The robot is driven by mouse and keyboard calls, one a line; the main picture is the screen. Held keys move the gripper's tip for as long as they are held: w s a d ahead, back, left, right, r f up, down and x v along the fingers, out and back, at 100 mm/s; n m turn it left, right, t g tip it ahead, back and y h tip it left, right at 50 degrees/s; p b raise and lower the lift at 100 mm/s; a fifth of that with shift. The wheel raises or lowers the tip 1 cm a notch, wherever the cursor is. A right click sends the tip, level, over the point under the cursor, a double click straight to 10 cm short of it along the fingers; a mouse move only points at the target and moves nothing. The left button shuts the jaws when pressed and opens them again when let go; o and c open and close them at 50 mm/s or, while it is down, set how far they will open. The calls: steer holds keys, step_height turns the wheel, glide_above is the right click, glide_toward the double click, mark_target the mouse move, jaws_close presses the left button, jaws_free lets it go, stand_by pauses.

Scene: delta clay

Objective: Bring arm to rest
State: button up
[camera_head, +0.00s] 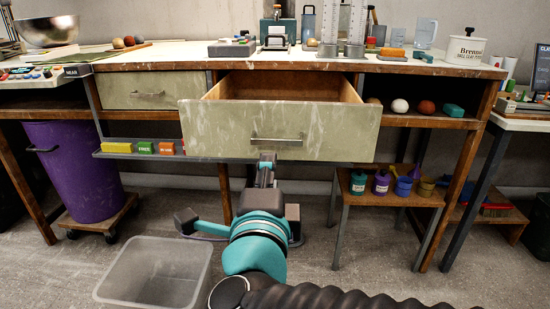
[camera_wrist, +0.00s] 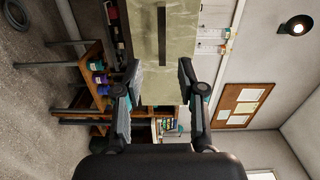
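My gripper (camera_wrist: 159,78) is open and empty, with its two fingers apart in the wrist view. It faces the pale green front of a pulled-out drawer (camera_wrist: 177,45), whose dark bar handle (camera_wrist: 161,50) shows ahead between the fingers without being held. In the head view the end of my arm rises just below the lower edge of the open drawer (camera_head: 330,122), under its handle (camera_head: 276,139). The fingers are too small to make out there. The visible part of the drawer's inside looks empty.
A shut drawer (camera_head: 150,92) sits to the left. A clear bin (camera_head: 157,270) stands on the floor left of my arm. A purple barrel (camera_head: 72,170) is at left. A low stool (camera_head: 385,192) with small pots is at right. Many items crowd the bench top (camera_head: 150,55).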

steer(key=s+a+f+n+g+y, duration=0.1)
steer(key=s+a+n+g+y, duration=0.1)
steer(key=a+n+y, duration=0.4)
steer(key=s+a+f+n+g+y, duration=0.1)
steer(key=s+a+n+g+y, duration=0.2)
steer(key=a+n+y, duration=0.3)
steer(key=s+a+f+n+g+p, duration=0.1)
steer(key=s+a+f+n+g, duration=0.1)
steer(key=s+f+n+g, duration=0.35)
steer(key=w+d+f+g+h+p, duration=0.1)
steer(key=d+h, duration=0.4)
steer(key=d, duration=1.1)
steer(key=w+d+f+h+p, duration=0.1)
steer(key=d+f+h+p, duration=0.2)
steer(key=d, duration=1.3)
steer(key=h+p, duration=0.1)
steer(key=h, duration=0.2)
steer(key=shift+w+d+f+g+h, duration=0.15)
steer(key=shift+d+f+g+h, duration=0.05)
steer(key=shift+d+g+h, duration=0.15)
steer(key=shift+a+n, duration=0.2)
steer(key=shift+n, duration=0.05)
